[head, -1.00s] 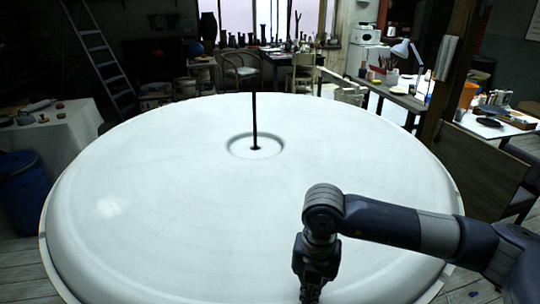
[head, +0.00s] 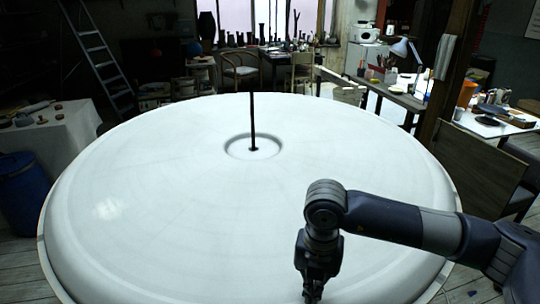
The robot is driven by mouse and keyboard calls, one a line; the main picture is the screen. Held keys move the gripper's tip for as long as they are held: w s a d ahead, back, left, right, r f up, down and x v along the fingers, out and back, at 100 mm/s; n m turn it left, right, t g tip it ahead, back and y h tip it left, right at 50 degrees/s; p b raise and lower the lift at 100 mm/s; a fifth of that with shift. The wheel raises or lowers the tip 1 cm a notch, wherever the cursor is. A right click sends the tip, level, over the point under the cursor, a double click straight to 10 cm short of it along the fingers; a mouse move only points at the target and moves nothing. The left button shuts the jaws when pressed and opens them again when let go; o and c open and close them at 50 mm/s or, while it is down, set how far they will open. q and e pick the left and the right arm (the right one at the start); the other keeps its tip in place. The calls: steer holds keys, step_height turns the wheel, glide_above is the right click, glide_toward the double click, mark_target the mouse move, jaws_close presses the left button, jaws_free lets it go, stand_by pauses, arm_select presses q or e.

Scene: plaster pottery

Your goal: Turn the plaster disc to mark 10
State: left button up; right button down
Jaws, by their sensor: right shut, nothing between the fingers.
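The large white plaster disc (head: 160,210) fills the middle of the head view, with a raised rounded rim. A thin black rod (head: 252,120) stands upright in the round recess at its centre. I can make out no numbered mark on the disc. My right gripper (head: 312,296) points down over the near right part of the disc, shut and empty. Its fingertips are small and dark near the bottom edge of the view, and I cannot tell whether they touch the plaster. My left gripper is not in view.
A blue barrel (head: 24,180) and a cloth-covered table (head: 50,135) stand to the left. A wooden panel (head: 475,170) and a cluttered bench (head: 395,95) stand at the right. A ladder (head: 100,60) leans at the back left. The disc's top is clear apart from the rod.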

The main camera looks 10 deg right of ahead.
steer(key=shift+a+r+p, duration=0.1)
steer(key=shift+r+p, duration=1.2)
steer(key=shift+r, duration=1.55)
steer(key=shift+f, duration=0.1)
